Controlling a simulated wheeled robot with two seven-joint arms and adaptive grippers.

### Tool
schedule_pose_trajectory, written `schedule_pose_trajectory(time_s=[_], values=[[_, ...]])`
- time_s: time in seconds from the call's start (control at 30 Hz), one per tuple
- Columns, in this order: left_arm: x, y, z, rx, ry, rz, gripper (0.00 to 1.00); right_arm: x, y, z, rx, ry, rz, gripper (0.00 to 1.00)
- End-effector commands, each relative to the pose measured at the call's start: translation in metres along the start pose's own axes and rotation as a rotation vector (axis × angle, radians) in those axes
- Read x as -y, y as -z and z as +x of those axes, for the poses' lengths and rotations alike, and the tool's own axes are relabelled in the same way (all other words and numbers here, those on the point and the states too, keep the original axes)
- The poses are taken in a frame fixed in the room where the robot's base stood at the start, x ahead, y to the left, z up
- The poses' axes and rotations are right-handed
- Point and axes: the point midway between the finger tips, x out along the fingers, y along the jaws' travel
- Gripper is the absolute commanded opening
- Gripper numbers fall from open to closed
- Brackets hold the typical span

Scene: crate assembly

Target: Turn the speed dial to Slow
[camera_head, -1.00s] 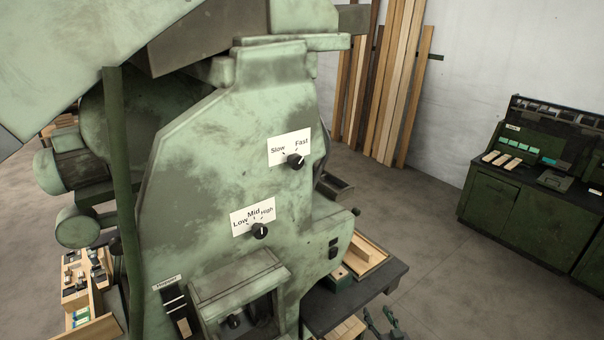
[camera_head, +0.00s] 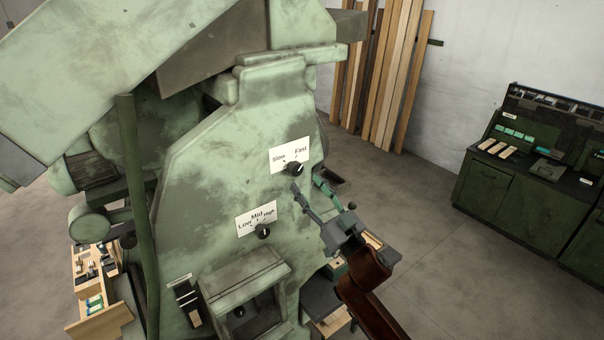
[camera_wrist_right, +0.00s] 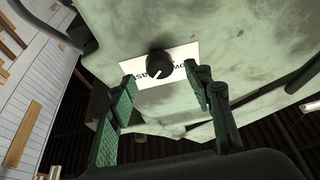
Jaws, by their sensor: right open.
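The speed dial (camera_head: 295,169) is a black knob with a white mark, on a white label (camera_head: 289,154) reading Slow at left and Fast at right. It sits on the green machine's sloping face. Its white mark appears turned toward the Fast side. My right gripper (camera_head: 308,184) is open and empty, just below and right of the dial, fingers pointing up at it. In the right wrist view the dial (camera_wrist_right: 159,65) shows beyond and between the two open fingertips (camera_wrist_right: 160,80), apart from them. My left gripper is not in view.
A second black knob (camera_head: 263,231) with a Low, Mid, High label is lower on the machine (camera_head: 225,140). A dark upright bar (camera_head: 137,200) stands at left. Wooden planks (camera_head: 385,80) lean on the wall. A green cabinet (camera_head: 495,180) stands at right, with open floor before it.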

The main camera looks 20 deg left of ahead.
Motion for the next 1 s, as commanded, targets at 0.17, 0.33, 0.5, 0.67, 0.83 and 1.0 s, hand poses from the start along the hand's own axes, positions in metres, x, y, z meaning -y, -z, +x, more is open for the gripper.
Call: schedule_pose_trajectory(time_s=[0.17, 0.33, 0.5, 0.67, 0.83, 1.0], values=[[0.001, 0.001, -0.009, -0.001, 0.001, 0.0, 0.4, 0.0, 0.002, 0.027, 0.0, -0.001, 0.001, 0.46], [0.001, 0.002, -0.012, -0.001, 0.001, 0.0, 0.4, 0.0, 0.0, 0.039, 0.001, -0.001, 0.001, 0.46], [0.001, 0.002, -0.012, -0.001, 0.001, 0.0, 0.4, 0.0, 0.0, 0.04, 0.001, -0.001, 0.0, 0.46], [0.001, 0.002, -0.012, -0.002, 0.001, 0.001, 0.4, 0.0, -0.001, 0.04, 0.001, -0.001, 0.001, 0.44], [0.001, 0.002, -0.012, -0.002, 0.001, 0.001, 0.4, 0.0, -0.001, 0.04, 0.001, -0.001, 0.001, 0.32], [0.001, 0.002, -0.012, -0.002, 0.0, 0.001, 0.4, 0.0, 0.0, 0.04, 0.001, -0.001, 0.001, 0.2]])
